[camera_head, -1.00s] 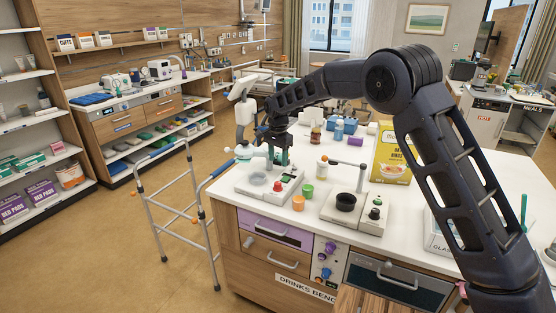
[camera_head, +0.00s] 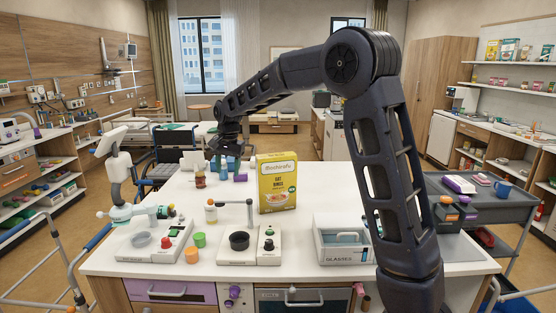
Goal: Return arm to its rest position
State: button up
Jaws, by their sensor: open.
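My dark arm reaches up from the lower right and out over the white bench top (camera_head: 310,185). My gripper (camera_head: 222,166) points down at its far end, over the back left of the bench. It is open and small in the view. A blue-capped bottle and small jars stand close below and behind it. The fingertips partly blend with these things, so I cannot tell the exact gap. I see nothing held between the fingers.
A yellow cereal box (camera_head: 277,183) stands mid-bench. A device with a red knob (camera_head: 160,238), coloured cups (camera_head: 192,254) and a burner unit (camera_head: 248,246) sit at the front left. A glasses case (camera_head: 340,240) is beside my arm. A grey trolley (camera_head: 490,205) stands right.

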jog(key=s+d+r+t, duration=0.1)
jog(key=s+d+r, duration=0.2)
jog(key=d, duration=0.7)
jog(key=s+d+r+n, duration=0.1)
jog(key=s+d+r, duration=0.15)
jog(key=d, duration=0.75)
jog(key=s+d+r+t, duration=0.1)
jog(key=s+d+r, duration=0.2)
jog(key=d, duration=0.7)
jog(key=s+d+f+t, duration=0.1)
jog(key=s+d+f, duration=0.2)
jog(key=s+d, duration=0.5)
jog(key=s+d+f+n+t+h, duration=0.1)
jog(key=s+d+f, duration=0.2)
jog(key=s+d, duration=0.5)
jog(key=s, duration=0.3)
jog(key=shift+d, duration=0.2)
jog(key=shift+s+f, duration=0.1)
jog(key=shift+c, duration=0.2)
